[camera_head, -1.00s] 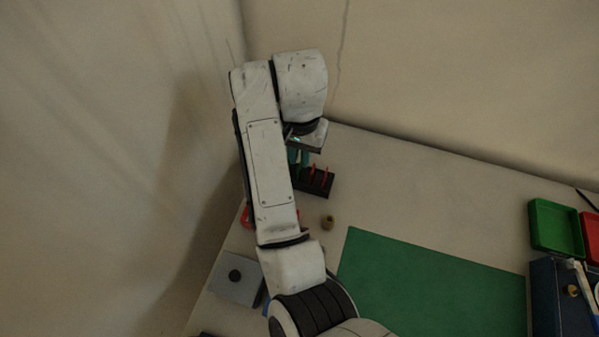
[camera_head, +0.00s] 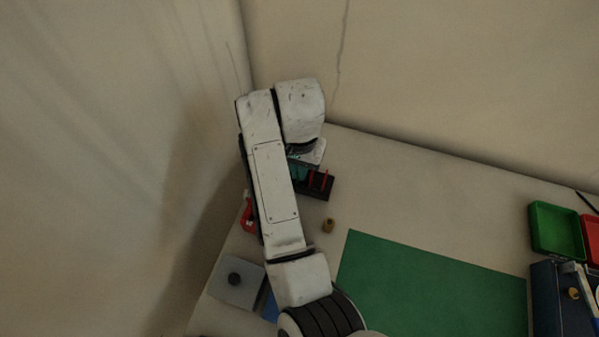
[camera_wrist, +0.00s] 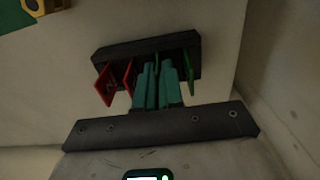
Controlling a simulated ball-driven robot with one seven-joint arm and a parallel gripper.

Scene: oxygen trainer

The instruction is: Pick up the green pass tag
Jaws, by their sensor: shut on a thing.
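A black rack (camera_wrist: 110,53) holds upright thin tags. It also shows partly behind my arm in the head view (camera_head: 318,193). Two red tags (camera_wrist: 106,86) stand at its left in the wrist view, and a green tag (camera_wrist: 188,72) stands at its right, beside my fingers and apart from their grip. My gripper (camera_wrist: 157,70), with teal fingers, is down at the rack's middle. It is shut on a green pass tag (camera_wrist: 157,64), of which only a thin edge shows between the fingers. I cannot tell whether this tag is still seated in the rack.
A green mat (camera_head: 430,290) covers the table's middle. Green (camera_head: 556,228) and red (camera_head: 590,240) trays and a dark blue box (camera_head: 555,300) are at the right. A grey block (camera_head: 237,282) is front left. Walls stand close behind and left.

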